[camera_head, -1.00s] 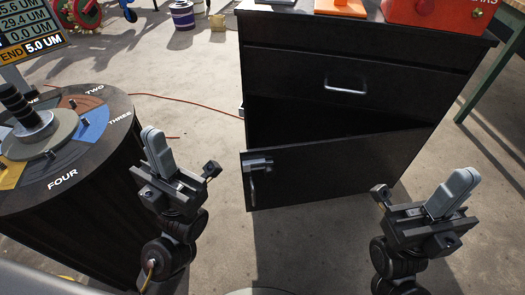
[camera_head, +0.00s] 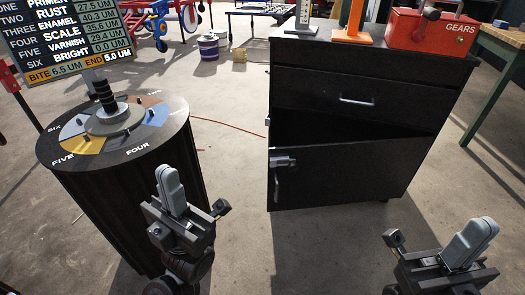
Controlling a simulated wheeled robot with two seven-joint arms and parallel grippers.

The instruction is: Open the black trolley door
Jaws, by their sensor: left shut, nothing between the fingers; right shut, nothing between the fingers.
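The black trolley (camera_head: 368,98) stands right of centre in the head view, with a drawer on top and a door below. The door (camera_head: 345,172) hangs partly open, tilted out from the body, with a dark gap above its top edge. A silver latch (camera_head: 283,161) and a small handle (camera_head: 276,187) sit at its left edge. My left gripper (camera_head: 187,205) is shut and empty, left of the door and apart from it. My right gripper (camera_head: 440,250) is shut and empty, at the lower right, nearer me than the door and apart from it.
A round black drum (camera_head: 120,200) with a numbered colour dial stands at the left, close to my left gripper. A red gears box (camera_head: 430,30) and an orange stand (camera_head: 353,22) are on the trolley top. A green-legged table (camera_head: 490,90) is at the right. Floor before the door is clear.

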